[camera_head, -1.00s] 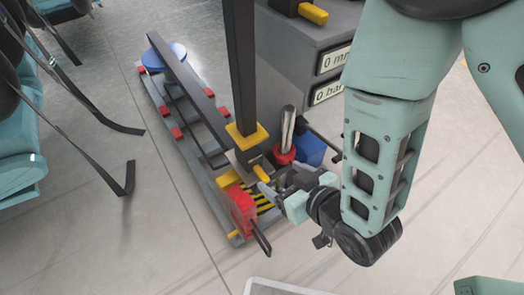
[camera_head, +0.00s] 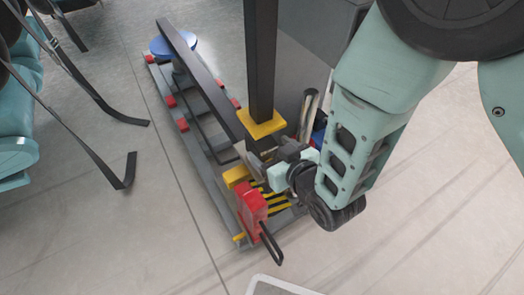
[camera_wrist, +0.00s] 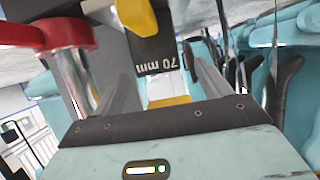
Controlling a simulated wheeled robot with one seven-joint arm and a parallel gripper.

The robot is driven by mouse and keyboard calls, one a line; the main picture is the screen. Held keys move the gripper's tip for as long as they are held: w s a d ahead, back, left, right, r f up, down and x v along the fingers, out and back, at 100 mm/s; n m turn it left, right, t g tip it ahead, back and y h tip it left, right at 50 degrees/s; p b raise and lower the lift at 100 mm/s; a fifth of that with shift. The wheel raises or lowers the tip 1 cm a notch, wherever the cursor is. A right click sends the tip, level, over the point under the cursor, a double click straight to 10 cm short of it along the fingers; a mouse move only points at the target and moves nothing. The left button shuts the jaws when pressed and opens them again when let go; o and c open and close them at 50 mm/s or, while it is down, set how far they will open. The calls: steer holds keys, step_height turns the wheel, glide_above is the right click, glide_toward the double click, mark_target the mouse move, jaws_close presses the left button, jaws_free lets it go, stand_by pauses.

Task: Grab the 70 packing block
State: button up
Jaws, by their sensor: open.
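The 70 packing block is a dark block with an upside-down "70 mm" label in the wrist view (camera_wrist: 160,62). In the head view, a dark block (camera_head: 261,147) sits just under the yellow plate (camera_head: 262,125) at the foot of the black post; my gripper partly hides it. My gripper (camera_head: 279,155) is open beside it, coming from the right. In the wrist view, my gripper's two grey fingers (camera_wrist: 157,68) stand on either side of the labelled face. I cannot tell whether they touch it.
The black post (camera_head: 261,60) rises above. A red part with a dark handle (camera_head: 252,208) stands close in front. A metal cylinder (camera_head: 308,112) stands just behind my gripper. Black straps (camera_head: 95,165) hang at left. Floor at front right is clear.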

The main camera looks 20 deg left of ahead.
mark_target(265, 143)
steer(key=b+x, duration=0.3)
steer(key=x, duration=0.1)
steer(key=shift+w+a+f, duration=0.1)
steer(key=shift+w+f, duration=0.1)
steer(key=shift+f, duration=0.05)
steer(key=shift+w+a+f, duration=0.1)
steer(key=shift+w+a, duration=0.25)
steer(key=c, duration=1.6)
steer(key=shift+r+p, duration=0.35)
steer(key=shift+p, duration=0.2)
